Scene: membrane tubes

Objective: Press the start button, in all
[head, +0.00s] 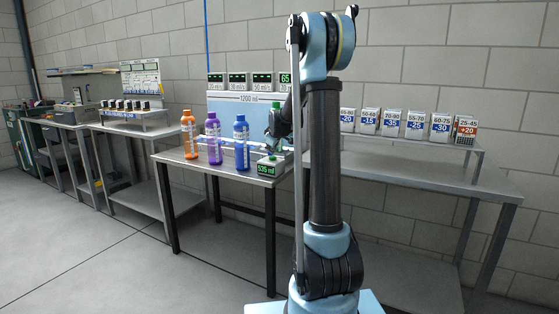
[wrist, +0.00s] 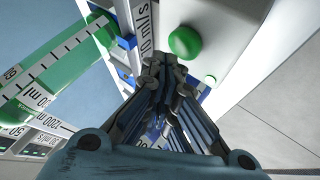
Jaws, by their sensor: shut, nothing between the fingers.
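A green domed button (wrist: 185,42) sits on a white surface in the wrist view, just right of and beyond my fingertips. My gripper (wrist: 160,62) is shut and empty, its fingers close together; the picture shows no clear contact with the button. In the head view a small box reading 535 ml (head: 265,170) stands at the front right corner of the metal table, with green on its top. My gripper (head: 272,138) is just above and behind that box, partly hidden by my arm. I cannot read a start label in either view.
Orange (head: 189,134), purple (head: 213,138) and blue (head: 241,142) bottles stand left of the box. A blue 1200 ml panel (head: 232,103) with green displays stands behind. Several numbered packs line a shelf (head: 410,143) at right. Floor space is clear at front left.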

